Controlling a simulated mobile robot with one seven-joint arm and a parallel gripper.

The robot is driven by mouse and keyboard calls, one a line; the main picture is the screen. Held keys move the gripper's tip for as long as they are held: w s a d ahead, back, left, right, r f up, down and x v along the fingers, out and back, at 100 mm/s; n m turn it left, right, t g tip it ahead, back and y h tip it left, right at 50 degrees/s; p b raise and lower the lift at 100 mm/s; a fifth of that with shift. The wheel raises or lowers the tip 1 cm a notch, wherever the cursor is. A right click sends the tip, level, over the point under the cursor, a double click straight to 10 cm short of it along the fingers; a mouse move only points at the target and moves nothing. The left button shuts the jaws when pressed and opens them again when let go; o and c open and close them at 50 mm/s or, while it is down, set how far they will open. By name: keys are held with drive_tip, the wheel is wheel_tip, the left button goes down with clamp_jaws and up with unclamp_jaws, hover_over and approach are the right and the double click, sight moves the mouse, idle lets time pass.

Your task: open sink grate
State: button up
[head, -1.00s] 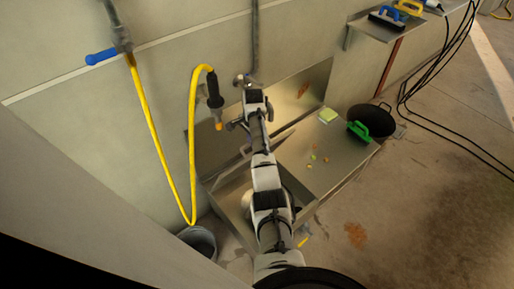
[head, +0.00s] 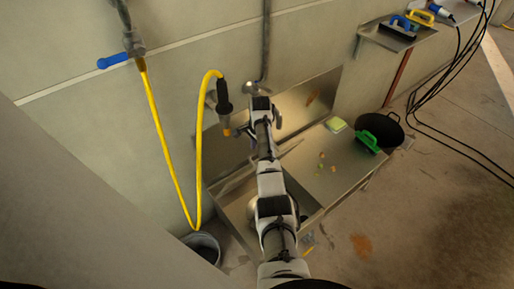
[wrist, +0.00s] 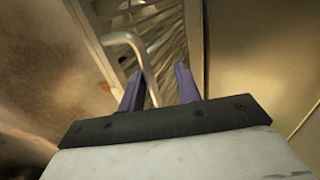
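The sink grate (wrist: 168,30) shows in the wrist view as a pale metal frame with several slats, beyond my fingers. A bent grey metal bar (wrist: 133,42) curves in front of the grate and runs down beside the inner side of my left finger. My gripper (wrist: 158,72) is open, with its two purple fingers apart. The bar lies between them, nearer the left one; I cannot tell whether it touches. In the head view my arm reaches over the steel sink (head: 237,212) and hides part of it. The grate is not clear there.
A steel drainboard (head: 345,172) right of the basin holds a green brush (head: 368,141), a yellow-green sponge (head: 336,124) and small scraps. A yellow hose (head: 199,150) hangs at the left above a grey bucket (head: 203,247). A black bucket (head: 381,130) stands at the right.

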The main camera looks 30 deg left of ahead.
wheel_tip(320, 180, up, 14)
drive_tip(key=shift+s+d, duration=0.15)
drive_tip(key=shift+d, duration=0.2)
drive_tip(key=shift+f, duration=0.15)
idle(0.4)
